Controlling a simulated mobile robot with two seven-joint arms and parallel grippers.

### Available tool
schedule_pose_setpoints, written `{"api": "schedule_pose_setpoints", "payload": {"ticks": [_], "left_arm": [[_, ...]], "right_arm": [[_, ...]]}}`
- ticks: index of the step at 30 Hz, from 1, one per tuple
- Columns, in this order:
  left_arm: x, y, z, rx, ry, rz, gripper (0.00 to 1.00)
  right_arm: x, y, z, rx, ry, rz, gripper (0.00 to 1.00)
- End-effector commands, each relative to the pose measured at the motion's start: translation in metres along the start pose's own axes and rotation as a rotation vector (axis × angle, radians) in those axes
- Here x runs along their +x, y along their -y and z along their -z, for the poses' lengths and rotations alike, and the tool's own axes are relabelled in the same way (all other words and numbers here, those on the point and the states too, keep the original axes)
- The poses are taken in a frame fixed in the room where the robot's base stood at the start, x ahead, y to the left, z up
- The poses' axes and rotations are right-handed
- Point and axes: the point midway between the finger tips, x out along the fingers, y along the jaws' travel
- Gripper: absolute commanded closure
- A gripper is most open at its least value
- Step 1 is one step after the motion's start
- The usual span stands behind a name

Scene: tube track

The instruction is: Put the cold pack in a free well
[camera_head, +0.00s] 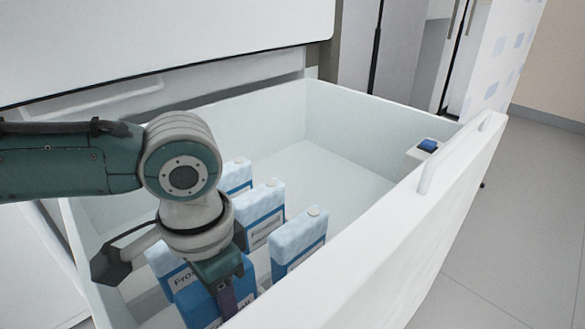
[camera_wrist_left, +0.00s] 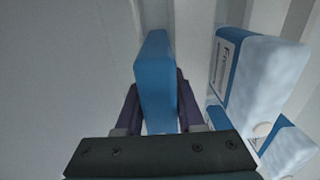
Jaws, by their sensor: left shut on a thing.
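My left gripper (camera_head: 222,290) is low inside the white drawer at its near left, pointing down. In the wrist view, its dark fingers (camera_wrist_left: 156,108) are shut on the blue cold pack (camera_wrist_left: 155,62), one on each side. In the head view the held cold pack (camera_head: 198,308) shows only partly behind the gripper. I cannot tell whether its lower end touches the drawer floor. No well can be made out clearly; the arm and packs hide much of the floor there. My right gripper is not in view.
Several blue-and-white packs stand upright nearby: one at the back (camera_head: 236,176), one in the middle (camera_head: 262,214), one at the right (camera_head: 298,244) and one at the left (camera_head: 168,268). The open drawer's front wall (camera_head: 400,225) rises at the right. Its far floor (camera_head: 335,165) is bare.

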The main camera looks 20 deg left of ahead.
Motion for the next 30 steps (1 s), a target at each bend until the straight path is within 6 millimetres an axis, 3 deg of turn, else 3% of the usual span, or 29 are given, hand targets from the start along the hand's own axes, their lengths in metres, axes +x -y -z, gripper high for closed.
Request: {"api": "schedule_pose_setpoints", "payload": {"ticks": [3, 4, 13, 30], "left_arm": [[-0.0005, 0.0, 0.0006, 0.0, -0.002, 0.0, 1.0], [-0.0005, 0.0, 0.0006, 0.0, -0.002, 0.0, 0.62], [-0.0003, -0.0001, 0.0003, 0.0, -0.001, 0.0, 0.28], [-0.002, -0.0001, -0.0001, 0.001, 0.0, 0.0, 0.28]], "right_arm": [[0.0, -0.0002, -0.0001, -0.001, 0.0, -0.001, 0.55], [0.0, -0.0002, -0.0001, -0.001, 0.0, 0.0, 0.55], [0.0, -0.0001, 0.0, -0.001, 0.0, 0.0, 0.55], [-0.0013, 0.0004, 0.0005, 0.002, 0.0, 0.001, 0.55]]}}
